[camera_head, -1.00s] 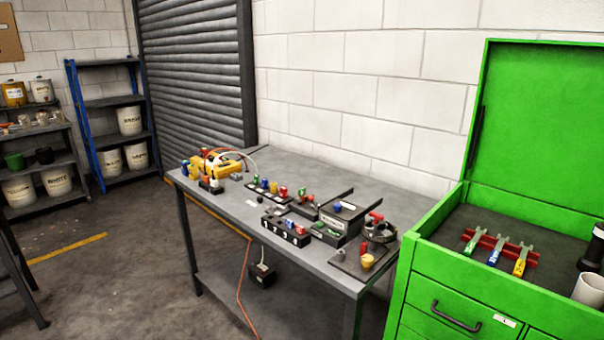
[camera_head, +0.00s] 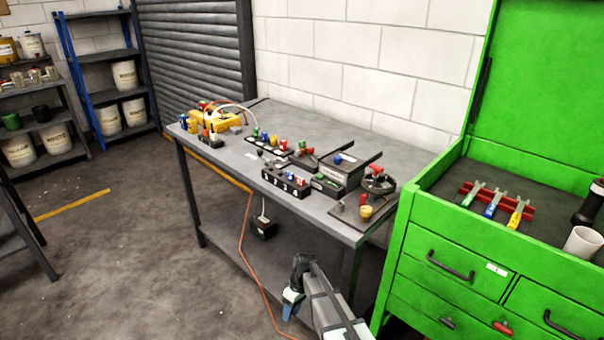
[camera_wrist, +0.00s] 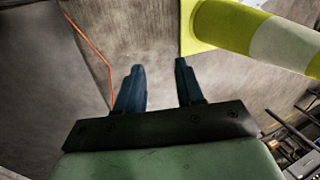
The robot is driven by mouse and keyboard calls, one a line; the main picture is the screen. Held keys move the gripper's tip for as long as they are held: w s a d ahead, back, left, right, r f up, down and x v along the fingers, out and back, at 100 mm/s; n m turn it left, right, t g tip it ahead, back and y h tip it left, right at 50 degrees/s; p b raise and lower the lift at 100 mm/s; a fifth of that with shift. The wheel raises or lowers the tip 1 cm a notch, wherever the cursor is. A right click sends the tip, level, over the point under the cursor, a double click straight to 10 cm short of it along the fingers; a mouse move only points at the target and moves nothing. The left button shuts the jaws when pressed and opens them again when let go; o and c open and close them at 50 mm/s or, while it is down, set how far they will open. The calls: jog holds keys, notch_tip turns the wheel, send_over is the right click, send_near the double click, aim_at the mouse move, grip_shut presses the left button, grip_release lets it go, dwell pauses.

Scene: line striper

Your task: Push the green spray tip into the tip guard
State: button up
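A row of coloured spray tips stands on the grey bench; a green one (camera_head: 256,132) is at its left end, with blue, yellow and red beside it. Other small green parts sit near the black blocks, too small to tell apart. Which part is the tip guard I cannot tell for certain. My gripper (camera_head: 291,300) is low in front of the bench, below its top and apart from all the tips. In the wrist view my gripper's two dark fingers (camera_wrist: 158,82) are spread, with only floor between them.
The bench (camera_head: 215,165) also bears a yellow machine (camera_head: 222,122), a numbered black block (camera_head: 286,182) and a grey box (camera_head: 340,168). A green tool cabinet (camera_head: 450,245) stands close on the right. A yellow-and-white post (camera_wrist: 255,35) shows in the wrist view. An orange hose (camera_head: 240,265) runs over the floor.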

jog(key=w+a+r+n+t+y, duration=0.1)
jog(key=w+a+r+n, duration=0.2)
jog(key=w+a+r, duration=0.5)
jog(key=w+a+r+n+y, duration=0.15)
jog(key=w+a+r, duration=0.3)
jog(key=r, duration=0.65)
jog(key=w+a+r+n+t, duration=0.1)
jog(key=w+a+r+n, duration=0.35)
jog(key=w+r, duration=0.4)
jog(key=w+d+r, duration=0.2)
jog(key=w+r, duration=0.1)
jog(key=r, duration=0.1)
jog(key=w+d+r+n+h, duration=0.1)
jog(key=w+d+r, duration=0.1)
jog(key=r, duration=0.3)
jog(key=w+d+r+n+h, duration=0.1)
jog(key=w+d+r, duration=0.1)
jog(key=w+r, duration=0.3)
jog(key=shift+w+d, duration=0.1)
jog(key=shift+d, duration=0.2)
jog(key=w+d+r+n+h, duration=0.2)
jog(key=w+d+r+n, duration=0.2)
jog(key=w+d+r, duration=0.4)
notch_tip(320, 180, up, 4)
jog(key=n+h, duration=0.1)
jog(key=n, duration=0.1)
send_over(302, 148)
jog(key=w, duration=0.1)
jog(key=shift+t, duration=0.3)
jog(key=shift+f, duration=4.85)
